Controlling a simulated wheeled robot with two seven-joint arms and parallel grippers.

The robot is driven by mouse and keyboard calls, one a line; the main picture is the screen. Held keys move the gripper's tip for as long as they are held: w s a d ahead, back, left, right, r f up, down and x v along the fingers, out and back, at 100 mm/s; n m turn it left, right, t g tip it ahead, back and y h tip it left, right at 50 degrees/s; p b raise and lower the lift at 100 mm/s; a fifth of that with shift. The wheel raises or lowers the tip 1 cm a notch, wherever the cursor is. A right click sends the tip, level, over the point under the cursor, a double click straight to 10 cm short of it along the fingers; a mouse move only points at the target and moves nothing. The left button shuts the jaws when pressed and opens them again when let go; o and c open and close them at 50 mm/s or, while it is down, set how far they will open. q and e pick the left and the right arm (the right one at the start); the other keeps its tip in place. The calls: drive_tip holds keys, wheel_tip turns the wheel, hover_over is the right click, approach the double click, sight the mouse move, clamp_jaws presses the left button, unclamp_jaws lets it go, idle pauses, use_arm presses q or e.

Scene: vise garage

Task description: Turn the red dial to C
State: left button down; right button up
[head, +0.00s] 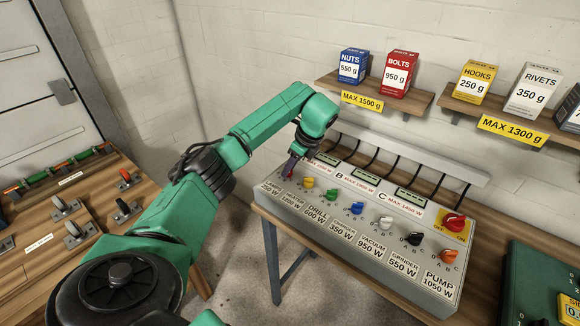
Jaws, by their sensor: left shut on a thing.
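A grey control panel (345,232) stands on the wooden bench, with a row of coloured dials and letters A, B, C by them. My left gripper (289,172) points down at the left end of the row, above the LAMPS 250 W label, and is shut on the dial there. A large red knob (454,221) marked OFF and ON sits at the panel's right end, clear of the gripper. My right gripper is not in view.
Yellow (308,182), green (331,194), blue (357,208), white (385,223), black (415,238) and orange (448,256) dials follow to the right. Small displays and cables run behind. Shelves with boxes hang on the wall.

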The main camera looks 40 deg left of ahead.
sight(297, 177)
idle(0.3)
use_arm(q)
drive_tip(key=c, duration=0.5)
unclamp_jaws()
drive_tip(key=shift+c, duration=0.2)
drive_tip(key=shift+w+d+r, duration=0.1)
drive_tip(key=shift+d+r, duration=0.15)
drive_tip(key=shift+r, duration=0.25)
drive_tip(key=v, duration=0.4)
drive_tip(key=shift+b, duration=0.4)
drive_tip(key=p+v, duration=0.3)
drive_tip(key=v, duration=0.6)
drive_tip(key=shift+r+p, duration=0.3)
drive_tip(key=shift+p, duration=0.05)
